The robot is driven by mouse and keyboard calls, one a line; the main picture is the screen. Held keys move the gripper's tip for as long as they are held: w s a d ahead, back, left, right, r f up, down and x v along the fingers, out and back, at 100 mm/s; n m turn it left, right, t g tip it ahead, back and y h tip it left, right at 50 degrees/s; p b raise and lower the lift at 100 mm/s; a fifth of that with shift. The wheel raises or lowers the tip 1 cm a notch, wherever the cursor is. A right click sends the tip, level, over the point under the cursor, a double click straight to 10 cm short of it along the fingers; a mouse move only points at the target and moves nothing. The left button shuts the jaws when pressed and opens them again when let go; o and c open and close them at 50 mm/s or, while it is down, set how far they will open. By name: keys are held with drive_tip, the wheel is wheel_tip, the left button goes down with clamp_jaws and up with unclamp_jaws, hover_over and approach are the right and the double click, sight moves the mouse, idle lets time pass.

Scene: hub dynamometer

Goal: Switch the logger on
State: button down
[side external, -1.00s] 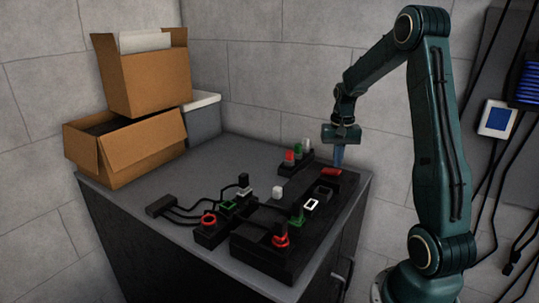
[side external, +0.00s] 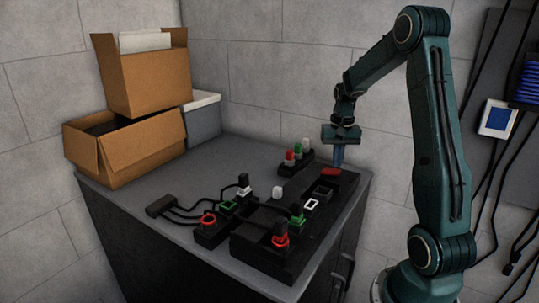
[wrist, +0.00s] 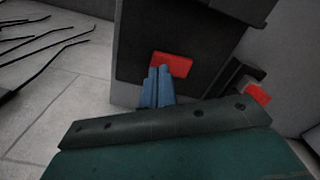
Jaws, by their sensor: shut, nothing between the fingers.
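A red rocker-like switch (side external: 331,171) sits at the far end of the black panel (side external: 262,258); I cannot read any label marking it as the logger's. It also shows in the wrist view (wrist: 176,63). My gripper (side external: 338,169) points down at that end of the panel, its blue fingers shut together and empty. In the wrist view the fingertips (wrist: 160,69) overlap the switch's near left edge. They are at or very close to it; I cannot tell whether they touch.
A small box (side external: 294,167) with red, green and white parts stands left of my gripper. Several red, green and white controls, a dark block (side external: 160,206) and cables lie nearer. Cardboard boxes (side external: 125,150) stand at the back left. The grey top between is partly clear.

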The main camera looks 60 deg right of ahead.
sight(336, 171)
drive_tip(key=shift+f, duration=1)
idle(0.9)
drive_tip(key=shift+r, duration=3.55)
drive_tip(key=shift+a, duration=0.1)
